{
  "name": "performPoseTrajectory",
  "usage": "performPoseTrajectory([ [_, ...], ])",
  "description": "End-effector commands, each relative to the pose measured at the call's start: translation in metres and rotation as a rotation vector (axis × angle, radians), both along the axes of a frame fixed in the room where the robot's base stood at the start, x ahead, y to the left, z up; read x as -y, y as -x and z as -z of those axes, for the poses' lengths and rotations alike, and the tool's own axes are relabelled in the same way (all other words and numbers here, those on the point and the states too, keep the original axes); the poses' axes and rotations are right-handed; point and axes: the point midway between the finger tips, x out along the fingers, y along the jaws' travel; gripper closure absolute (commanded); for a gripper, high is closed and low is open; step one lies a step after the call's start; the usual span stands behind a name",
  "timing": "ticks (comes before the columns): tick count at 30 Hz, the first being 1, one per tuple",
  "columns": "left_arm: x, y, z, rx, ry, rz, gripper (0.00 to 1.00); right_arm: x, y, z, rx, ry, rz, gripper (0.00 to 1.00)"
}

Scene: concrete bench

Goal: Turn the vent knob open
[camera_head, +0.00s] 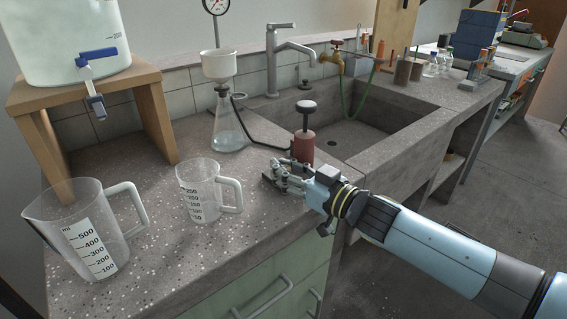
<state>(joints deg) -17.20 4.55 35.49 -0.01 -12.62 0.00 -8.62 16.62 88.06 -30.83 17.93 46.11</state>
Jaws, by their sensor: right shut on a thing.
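A hand pump with a red body (303,147) and a dark mushroom-shaped handle on top stands on the bench in front of the sink. My right gripper (280,177) reaches in from the right to the front left of the pump's foot. Its fingers are shut on a small part low there, which looks to be the vent knob. The fingers hide most of this part, so its turn position cannot be told. A dark hose runs from the pump to a conical flask (229,125) with a white funnel (219,66). My left gripper is out of view.
A measuring jug (208,190) and a larger jug (80,235) stand at the left front. A wooden stand (150,82) carries a tank with a blue-handled tap (97,54). A pressure gauge (215,5) rises behind the flask. The sink (390,121) lies behind the pump.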

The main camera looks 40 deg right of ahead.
Motion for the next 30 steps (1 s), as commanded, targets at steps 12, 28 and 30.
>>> performPoseTrajectory([
  [12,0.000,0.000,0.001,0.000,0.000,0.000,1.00,0.000,0.001,0.001,-0.001,0.000,0.000,0.68],
  [28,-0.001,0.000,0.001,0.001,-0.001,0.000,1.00,0.015,0.068,0.002,-0.006,0.000,-0.001,0.68],
  [30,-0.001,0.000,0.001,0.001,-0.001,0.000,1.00,0.018,0.082,0.002,-0.005,0.000,-0.001,0.68],
])
